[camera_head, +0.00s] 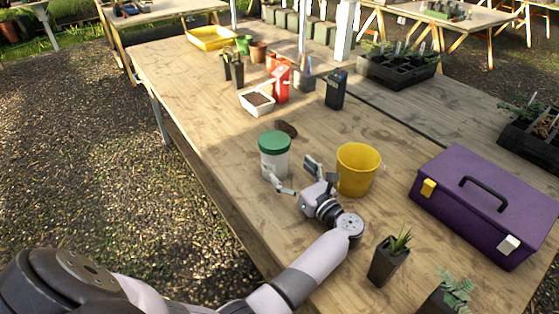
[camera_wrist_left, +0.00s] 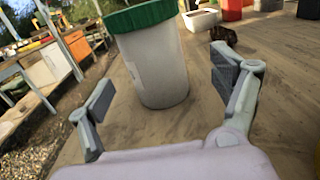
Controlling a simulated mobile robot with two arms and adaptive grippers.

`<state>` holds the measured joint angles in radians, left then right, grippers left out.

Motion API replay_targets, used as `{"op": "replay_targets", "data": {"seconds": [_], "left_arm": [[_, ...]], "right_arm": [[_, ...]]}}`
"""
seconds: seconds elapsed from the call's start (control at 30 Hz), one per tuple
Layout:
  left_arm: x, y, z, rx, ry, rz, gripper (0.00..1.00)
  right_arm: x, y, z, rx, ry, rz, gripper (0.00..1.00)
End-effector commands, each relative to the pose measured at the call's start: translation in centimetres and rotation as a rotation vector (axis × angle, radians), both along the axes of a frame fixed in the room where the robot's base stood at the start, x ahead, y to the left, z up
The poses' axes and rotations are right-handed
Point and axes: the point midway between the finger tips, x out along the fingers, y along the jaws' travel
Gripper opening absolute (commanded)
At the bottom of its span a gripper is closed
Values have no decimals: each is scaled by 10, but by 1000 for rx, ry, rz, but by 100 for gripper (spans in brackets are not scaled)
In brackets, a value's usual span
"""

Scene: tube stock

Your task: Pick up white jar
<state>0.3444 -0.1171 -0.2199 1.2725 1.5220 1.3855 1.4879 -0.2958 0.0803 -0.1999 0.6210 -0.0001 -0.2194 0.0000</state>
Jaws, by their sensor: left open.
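The white jar (camera_head: 273,160) with a green lid stands upright on the wooden table, near its left edge. My left gripper (camera_head: 294,176) is open and reaches toward the jar from the near right side. In the left wrist view the jar (camera_wrist_left: 152,65) stands just ahead, between the lines of the two open fingers (camera_wrist_left: 160,95). No finger visibly grips it. The top of its lid is cut off by that view's upper edge. My right gripper is not in view.
A yellow bucket (camera_head: 357,168) stands close to the right of my left gripper. A purple toolbox (camera_head: 485,205) is farther right. A dark brown lump (camera_head: 286,129) lies behind the jar, with a white pot of soil (camera_head: 257,102) beyond. A potted plant (camera_head: 388,262) stands near my forearm.

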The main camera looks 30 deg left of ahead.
Motion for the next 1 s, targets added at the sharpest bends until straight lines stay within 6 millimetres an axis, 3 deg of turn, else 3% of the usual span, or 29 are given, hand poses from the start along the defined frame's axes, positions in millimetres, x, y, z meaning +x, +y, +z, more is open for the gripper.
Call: {"op": "replay_targets", "data": {"seconds": [0.27,0.6,0.9,1.0], "left_arm": [[2,20,-5,-34,-12,48,85],[21,66,-5,-32,-11,45,85],[23,71,-6,-34,-11,44,85],[23,71,-6,-34,-11,44,80]], "right_arm": [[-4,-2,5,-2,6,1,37],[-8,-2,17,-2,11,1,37],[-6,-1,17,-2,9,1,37],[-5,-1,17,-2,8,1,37]]}}
